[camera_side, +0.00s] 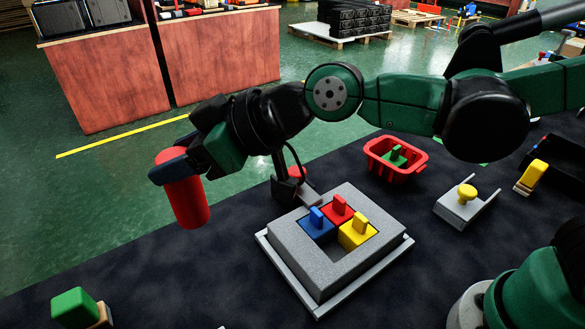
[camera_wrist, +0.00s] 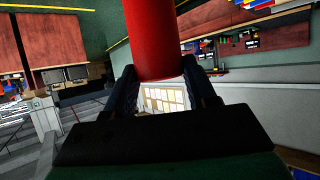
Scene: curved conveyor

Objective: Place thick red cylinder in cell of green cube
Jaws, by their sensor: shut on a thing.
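My gripper (camera_side: 173,165) is shut on a thick red cylinder (camera_side: 187,205) and holds it slightly tilted in the air, left of the grey tray. In the wrist view the red cylinder (camera_wrist: 155,38) sits between the two fingers of my gripper (camera_wrist: 160,70). The grey tray (camera_side: 340,281) holds a blue piece (camera_side: 317,228), a red piece (camera_side: 338,211) and a yellow piece (camera_side: 357,233), each with a knob. I see no green piece in the tray. A green knobbed piece (camera_side: 396,156) lies in a red crate (camera_side: 411,174). A green cube (camera_side: 74,308) stands at the front left.
A grey holder (camera_side: 463,213) with a yellow knob stands right of the tray. A yellow block (camera_side: 531,178) and a dark box (camera_side: 560,160) are farther right. A red object (camera_side: 291,184) sits behind the tray. The dark table between the green cube and the tray is clear.

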